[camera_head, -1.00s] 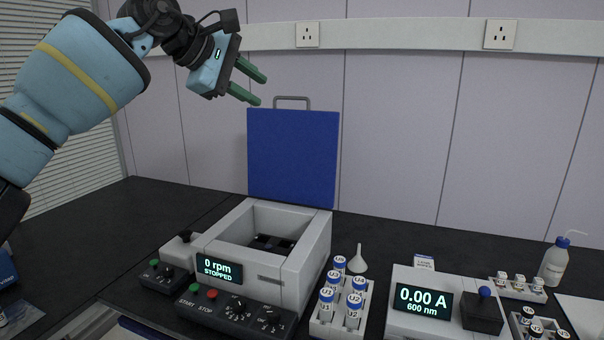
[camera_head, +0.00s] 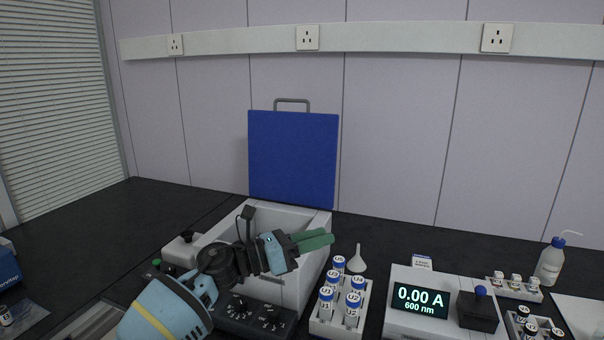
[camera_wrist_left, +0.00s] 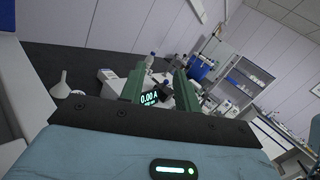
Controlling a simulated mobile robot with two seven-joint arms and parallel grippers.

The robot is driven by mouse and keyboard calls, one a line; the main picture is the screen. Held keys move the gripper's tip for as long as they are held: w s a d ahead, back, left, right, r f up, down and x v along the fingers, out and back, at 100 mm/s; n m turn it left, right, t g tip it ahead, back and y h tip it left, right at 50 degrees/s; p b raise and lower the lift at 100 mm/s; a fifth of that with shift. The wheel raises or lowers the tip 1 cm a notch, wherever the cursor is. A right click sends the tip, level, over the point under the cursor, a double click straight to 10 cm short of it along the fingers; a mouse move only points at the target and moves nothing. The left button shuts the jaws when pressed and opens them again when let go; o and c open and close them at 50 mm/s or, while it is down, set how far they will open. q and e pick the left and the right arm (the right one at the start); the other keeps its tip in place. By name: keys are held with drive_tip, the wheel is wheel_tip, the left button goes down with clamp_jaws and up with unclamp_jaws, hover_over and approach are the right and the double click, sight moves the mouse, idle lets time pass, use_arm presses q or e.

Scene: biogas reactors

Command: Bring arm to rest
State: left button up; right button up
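My left gripper (camera_head: 320,239) has green fingers and points right in the head view. It is in front of the centrifuge's right wall and above the level of the vial rack. In the left wrist view its two fingers (camera_wrist_left: 160,82) stand apart with nothing between them, so it is open and empty. My left arm comes up from the bottom left and hides the centrifuge's display and part of its front. My right gripper is not in view.
The grey centrifuge (camera_head: 318,262) has its blue lid (camera_head: 293,158) raised. Capped vials stand in a white rack (camera_head: 366,312) beside a funnel (camera_head: 357,260). A photometer (camera_head: 398,277) reads 0.00 A. A wash bottle (camera_head: 550,264) stands far right. The bench's left back is clear.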

use_arm(q)
drive_tip(key=s+a+f+n+t+y, duration=0.3)
drive_tip(key=s+a+f+n+y, duration=0.15)
drive_tip(key=f+n, duration=0.6)
drive_tip(key=s+a+f+n+t+y, duration=0.35)
drive_tip(key=s+f+n, duration=0.25)
drive_tip(key=f+n, duration=0.4)
drive_tip(key=s+a+f+n+t+y, duration=0.3)
drive_tip(key=s+a+f+n, duration=0.25)
drive_tip(key=f+n, duration=0.4)
drive_tip(key=s+a+f+n+g+y, duration=0.2)
drive_tip(key=s+a+f+n, duration=0.1)
drive_tip(key=s, duration=0.6)
drive_tip(key=s+a+f+n+g+y, duration=0.1)
drive_tip(key=s+a+f+n+g, duration=0.1)
drive_tip(key=s+f+n, duration=0.3)
drive_tip(key=s+a+f+n+g+y+p, duration=0.1)
drive_tip(key=s+n, duration=0.6)
drive_tip(key=s, duration=0.7)
drive_tip(key=a+f+g+y, duration=0.1)
drive_tip(key=a+f+g, duration=0.1)
drive_tip(key=a+f, duration=0.1)
drive_tip(key=shift+a+f+y, duration=0.25)
drive_tip(key=shift+f+y, duration=0.05)
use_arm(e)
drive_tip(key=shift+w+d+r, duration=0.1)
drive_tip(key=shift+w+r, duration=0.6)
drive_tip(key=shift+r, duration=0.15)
